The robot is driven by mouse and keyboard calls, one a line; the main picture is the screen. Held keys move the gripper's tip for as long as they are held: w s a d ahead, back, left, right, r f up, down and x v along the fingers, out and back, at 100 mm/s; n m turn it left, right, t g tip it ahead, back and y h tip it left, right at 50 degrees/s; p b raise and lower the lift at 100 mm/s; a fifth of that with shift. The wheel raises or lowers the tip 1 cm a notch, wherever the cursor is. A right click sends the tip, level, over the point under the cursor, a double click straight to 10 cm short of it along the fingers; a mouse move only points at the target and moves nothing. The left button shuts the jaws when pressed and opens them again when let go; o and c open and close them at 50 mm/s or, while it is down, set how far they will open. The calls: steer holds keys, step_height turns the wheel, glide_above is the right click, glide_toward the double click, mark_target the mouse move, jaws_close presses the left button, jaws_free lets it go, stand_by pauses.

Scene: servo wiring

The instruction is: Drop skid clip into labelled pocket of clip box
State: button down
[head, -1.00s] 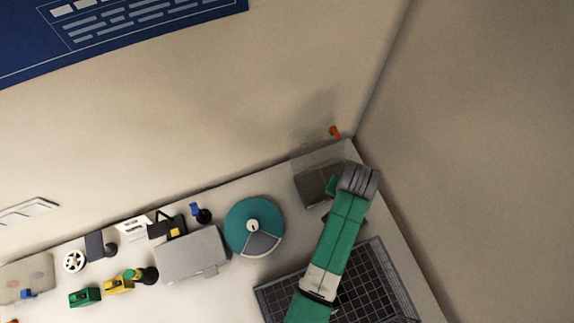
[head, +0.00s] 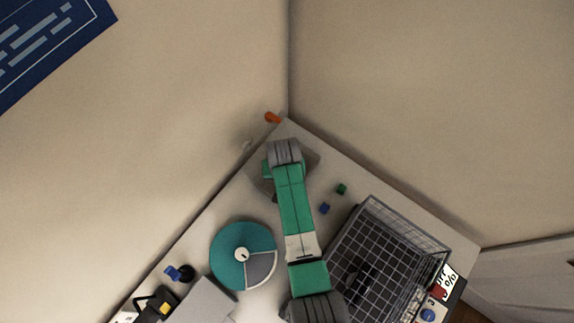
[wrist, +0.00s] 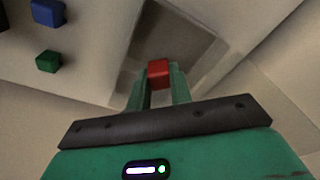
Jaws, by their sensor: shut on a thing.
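A small red skid clip (wrist: 159,72) is pinched between the green fingertips of my gripper (wrist: 159,82) in the wrist view. Beyond it is an open grey-brown box (wrist: 205,45), which looks like the clip box; the clip appears over or near its opening, but its height above the box is unclear. No pocket label is readable. In the head view my wrist covers most of this box (head: 262,183) at the table's far corner, and hides the gripper and clip.
A blue block (head: 325,208) and a green block (head: 341,188) lie right of my arm. A wire basket (head: 385,250) stands to their lower right. A teal round dish (head: 232,255) is left of my arm. An orange object (head: 272,117) is by the far corner, where walls meet.

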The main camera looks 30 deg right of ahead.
step_height(320, 180, down, 2)
steer(key=shift+f+b, duration=0.2)
steer(key=shift+b, duration=0.4)
steer(key=shift+r, duration=0.15)
steer(key=c, duration=1.2)
jaws_free()
steer(key=r, duration=0.2)
steer(key=r+p, duration=0.1)
steer(key=r, duration=0.2)
steer(key=r+p, duration=0.1)
steer(key=r, duration=0.1)
steer(key=shift+s+a+r, duration=0.25)
steer(key=shift+s+r, duration=0.15)
